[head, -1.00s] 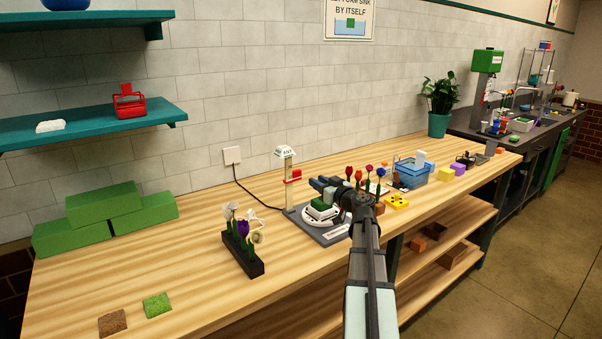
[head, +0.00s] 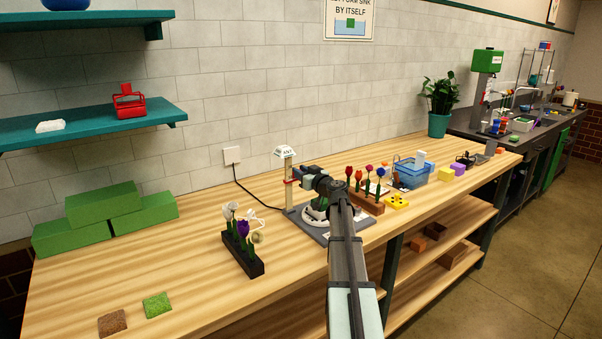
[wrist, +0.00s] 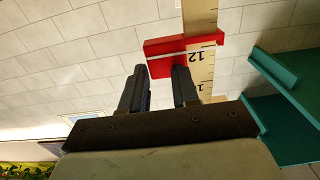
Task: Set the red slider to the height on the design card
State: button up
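The red slider (wrist: 168,60) sits on an upright ruler post, and the post (wrist: 202,70) shows an upside-down 12 beside it in the wrist view. In the head view only a bit of the slider (head: 289,181) shows on the post (head: 289,164). My gripper (wrist: 159,72) is open. Its two dark fingers are apart, with their tips at the near side of the slider's block; I cannot tell if they touch it. In the head view my gripper (head: 298,175) is beside the post and covers part of the slider. I cannot make out a design card.
A black holder (head: 243,262) with white and purple flowers stands in front of the post. Red and purple flowers stand in a brown block (head: 367,203) to the right. Green foam blocks (head: 105,215) lie at the left. The table's front left is mostly clear.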

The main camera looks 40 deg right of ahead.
jog(key=shift+c, duration=0.4)
grip_shut()
jog(key=shift+r, duration=0.15)
notch_tip(320, 180, up, 8)
jog(key=shift+r, duration=0.15)
dwell(0.4)
grip_release()
jog(key=shift+r, duration=0.1)
jog(key=shift+o, duration=0.4)
